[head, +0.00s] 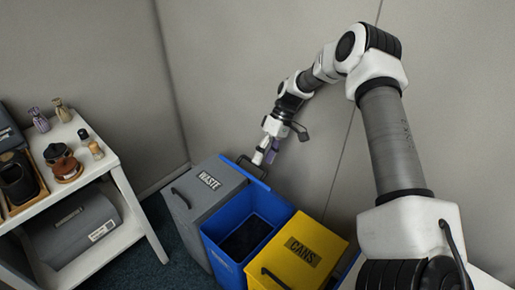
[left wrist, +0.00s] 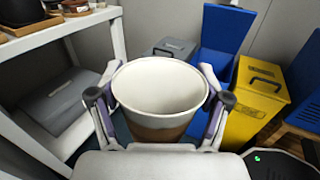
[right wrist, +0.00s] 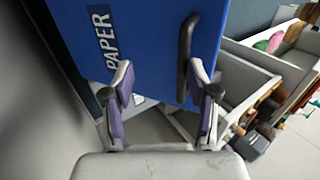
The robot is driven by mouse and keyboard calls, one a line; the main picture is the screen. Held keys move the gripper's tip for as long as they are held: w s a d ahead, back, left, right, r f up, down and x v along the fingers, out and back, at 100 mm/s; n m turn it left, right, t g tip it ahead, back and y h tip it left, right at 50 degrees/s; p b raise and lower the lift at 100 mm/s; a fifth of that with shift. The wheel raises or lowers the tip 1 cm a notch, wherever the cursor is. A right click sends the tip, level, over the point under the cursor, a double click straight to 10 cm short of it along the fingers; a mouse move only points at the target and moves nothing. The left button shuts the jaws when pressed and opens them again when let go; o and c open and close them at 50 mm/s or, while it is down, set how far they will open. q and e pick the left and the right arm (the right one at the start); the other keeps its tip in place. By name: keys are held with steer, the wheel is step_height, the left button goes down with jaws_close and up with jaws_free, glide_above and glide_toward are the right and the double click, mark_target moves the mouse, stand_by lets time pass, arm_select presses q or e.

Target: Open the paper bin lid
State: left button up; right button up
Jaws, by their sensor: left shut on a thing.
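The blue paper bin (head: 228,262) stands open in the head view, with a dark inside. Its blue lid (right wrist: 140,40) stands raised at the back, with the word PAPER and a black handle (right wrist: 185,55) facing my right wrist camera. The raised lid also shows in the left wrist view (left wrist: 228,28). My right gripper (right wrist: 160,74) is open beside the lid; its fingers are apart and the handle is near its right finger, not clamped. My left gripper (left wrist: 159,72) is shut on a cup (left wrist: 160,128), white inside and brown outside. The left gripper is outside the head view.
The grey waste bin (head: 196,200) stands left of the blue bin and the yellow cans bin (head: 300,250) right of it, both with lids down. A white shelf (head: 110,161) with bottles and jars is at the left. A wall is close behind the bins.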

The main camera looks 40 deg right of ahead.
arm_select(q)
steer(key=shift+s+a, duration=0.1)
steer(key=shift+a, duration=0.1)
arm_select(e)
steer(key=shift+a, duration=0.15)
steer(key=shift+r, duration=0.2)
step_height(320, 180, up, 10)
stand_by(0.5)
arm_select(q)
steer(key=shift+r, duration=0.15)
arm_select(e)
steer(key=shift+s+f, duration=0.1)
